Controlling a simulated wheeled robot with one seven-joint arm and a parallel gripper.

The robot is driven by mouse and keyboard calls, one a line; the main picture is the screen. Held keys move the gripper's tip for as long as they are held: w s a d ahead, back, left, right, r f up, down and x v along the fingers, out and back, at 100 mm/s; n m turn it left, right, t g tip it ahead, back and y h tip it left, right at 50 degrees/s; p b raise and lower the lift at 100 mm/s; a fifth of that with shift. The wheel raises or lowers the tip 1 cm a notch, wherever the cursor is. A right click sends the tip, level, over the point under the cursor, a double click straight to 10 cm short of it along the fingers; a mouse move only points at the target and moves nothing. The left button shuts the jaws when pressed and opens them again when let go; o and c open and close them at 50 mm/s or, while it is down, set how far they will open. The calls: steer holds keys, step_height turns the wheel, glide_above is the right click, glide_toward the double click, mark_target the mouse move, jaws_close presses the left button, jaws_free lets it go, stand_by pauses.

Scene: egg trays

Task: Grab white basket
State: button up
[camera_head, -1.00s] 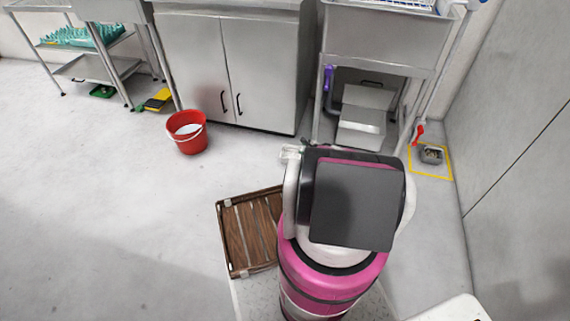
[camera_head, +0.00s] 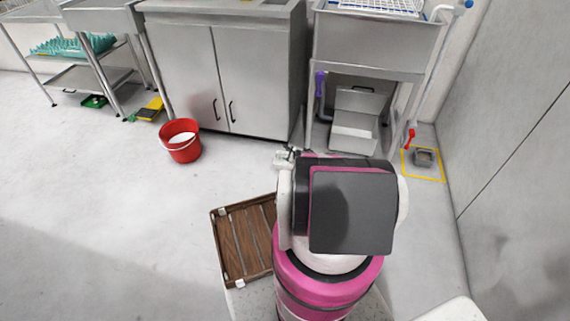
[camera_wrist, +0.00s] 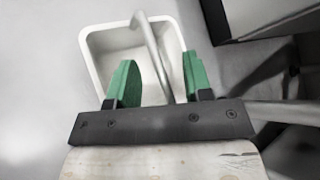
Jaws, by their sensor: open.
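A white wire basket (camera_head: 385,6) lies on top of the metal sink stand at the back, cut off by the top edge of the head view. In the wrist view a white, square, round-cornered container (camera_wrist: 98,45) lies beyond my gripper (camera_wrist: 161,60), with a grey curved bar crossing over it. I cannot tell whether this is the same basket. The two green fingers are apart, with the bar showing between them; no grip on it shows. In the head view my arm hides most of the gripper.
A metal sink stand (camera_head: 375,45) and a two-door cabinet (camera_head: 185,75) stand ahead. A grey bin (camera_head: 354,132) is under the sink. A red bucket (camera_head: 182,151) stands on the floor, left. A slatted wooden crate (camera_head: 240,240) is close beside me. Open floor lies left; a wall is right.

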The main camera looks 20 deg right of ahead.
steer(key=shift+w+a+f, duration=0.15)
steer(key=shift+w+f, duration=0.1)
steer(key=shift+w, duration=0.05)
jaws_close()
